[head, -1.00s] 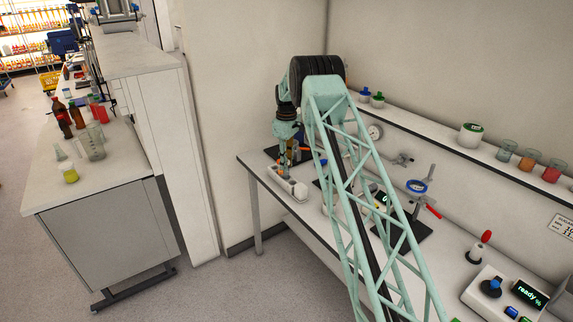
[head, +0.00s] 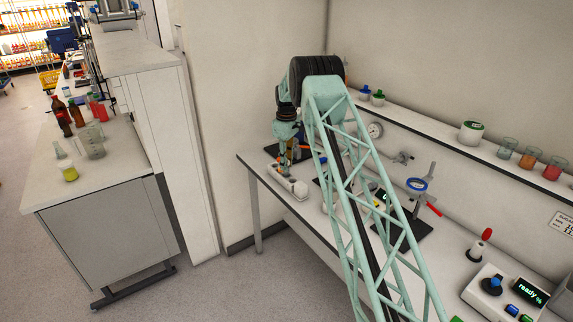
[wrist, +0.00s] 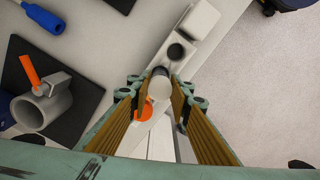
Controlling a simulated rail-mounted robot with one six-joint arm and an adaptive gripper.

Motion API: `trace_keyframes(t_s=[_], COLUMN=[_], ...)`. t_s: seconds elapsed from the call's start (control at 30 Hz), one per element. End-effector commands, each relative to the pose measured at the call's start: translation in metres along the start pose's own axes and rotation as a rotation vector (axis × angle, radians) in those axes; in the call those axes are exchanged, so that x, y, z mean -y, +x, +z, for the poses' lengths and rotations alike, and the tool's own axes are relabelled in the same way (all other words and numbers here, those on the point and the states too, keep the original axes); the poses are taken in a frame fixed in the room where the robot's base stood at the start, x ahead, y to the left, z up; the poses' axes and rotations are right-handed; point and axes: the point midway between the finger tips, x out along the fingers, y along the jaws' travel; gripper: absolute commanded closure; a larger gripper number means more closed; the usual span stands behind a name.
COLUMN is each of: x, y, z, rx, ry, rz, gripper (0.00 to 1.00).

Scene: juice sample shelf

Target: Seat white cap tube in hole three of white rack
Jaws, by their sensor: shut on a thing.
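The white rack (wrist: 190,38) is a narrow block on the bench, running diagonally in the wrist view. One dark, empty hole (wrist: 177,51) shows ahead of the fingers. The rack also shows in the head view (head: 297,188), under my gripper (head: 289,152). In the wrist view my gripper (wrist: 160,84) is shut on the white cap tube (wrist: 160,92), whose round white cap faces the camera between the brown finger pads. The tube's lower end is hidden, so I cannot tell whether it is in a hole. An orange cap (wrist: 143,109) sits close beside the left finger.
A black plate (wrist: 55,75) with a grey clamp (wrist: 45,105) and orange handle lies left in the wrist view. A blue-handled tool (wrist: 42,17) is beyond it. The bench edge and open floor (wrist: 270,80) are to the right.

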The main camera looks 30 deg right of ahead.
Motion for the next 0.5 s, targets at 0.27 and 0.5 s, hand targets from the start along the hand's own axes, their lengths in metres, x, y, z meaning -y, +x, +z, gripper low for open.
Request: trace_keyframes(t_s=[0.27,0.5], x=[0.0000,0.0001], y=[0.0040,0.0072], z=[0.0000,0.0000], rx=[0.000,0.000], ry=[0.000,0.000], rz=[0.000,0.000], gripper=[0.93,0.93])
